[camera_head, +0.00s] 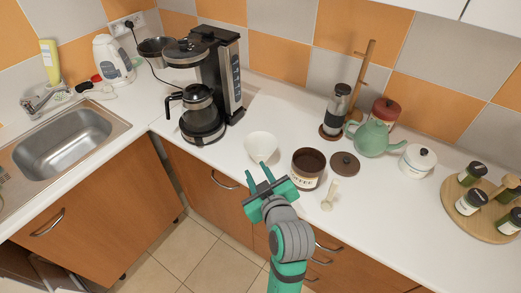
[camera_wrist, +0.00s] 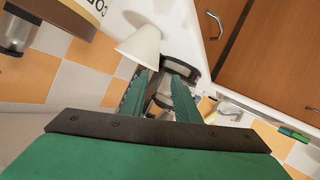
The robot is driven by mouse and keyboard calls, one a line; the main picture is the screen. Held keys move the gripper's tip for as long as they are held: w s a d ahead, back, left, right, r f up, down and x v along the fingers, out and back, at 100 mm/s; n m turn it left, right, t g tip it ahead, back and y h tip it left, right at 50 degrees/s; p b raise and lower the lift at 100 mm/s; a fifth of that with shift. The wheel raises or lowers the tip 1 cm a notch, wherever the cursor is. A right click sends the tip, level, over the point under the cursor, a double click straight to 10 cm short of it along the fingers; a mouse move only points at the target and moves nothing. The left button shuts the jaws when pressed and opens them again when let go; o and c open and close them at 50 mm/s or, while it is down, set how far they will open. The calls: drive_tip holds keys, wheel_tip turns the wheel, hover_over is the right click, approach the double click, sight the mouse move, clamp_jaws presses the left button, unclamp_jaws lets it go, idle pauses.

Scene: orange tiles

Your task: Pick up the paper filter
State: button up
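The paper filter (camera_head: 261,147) is a white cone-shaped cup on the white counter, in front of the coffee maker. In the wrist view the paper filter (camera_wrist: 140,46) appears above and slightly left of my fingers. My gripper (camera_head: 258,174) is green, at the counter's front edge, just in front of and below the filter in the head view. In the wrist view my gripper (camera_wrist: 166,76) shows its two fingers apart with nothing held between them. The fingers appear apart from the filter.
A coffee canister (camera_head: 308,168) stands close right of the filter, with its dark lid (camera_head: 345,164) and a light scoop (camera_head: 330,194) beside it. The coffee maker (camera_head: 215,80) with its glass carafe (camera_head: 200,112) stands behind left. A green teapot (camera_head: 374,138) is farther right.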

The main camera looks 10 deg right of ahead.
sight(248, 151)
drive_tip(key=shift+w+r+x, duration=0.1)
drive_tip(key=shift+r+x, duration=0.1)
drive_tip(key=shift+x, duration=1.6)
drive_tip(key=shift+w+r+x, duration=0.1)
drive_tip(key=shift+r+x, duration=0.1)
drive_tip(key=shift+x, duration=1.6)
drive_tip(key=shift+w+r+x, duration=0.1)
drive_tip(key=shift+r+x, duration=0.15)
drive_tip(key=shift+x, duration=1.55)
drive_tip(key=shift+s, duration=0.1)
drive_tip(key=shift+d, duration=0.1)
clamp_jaws()
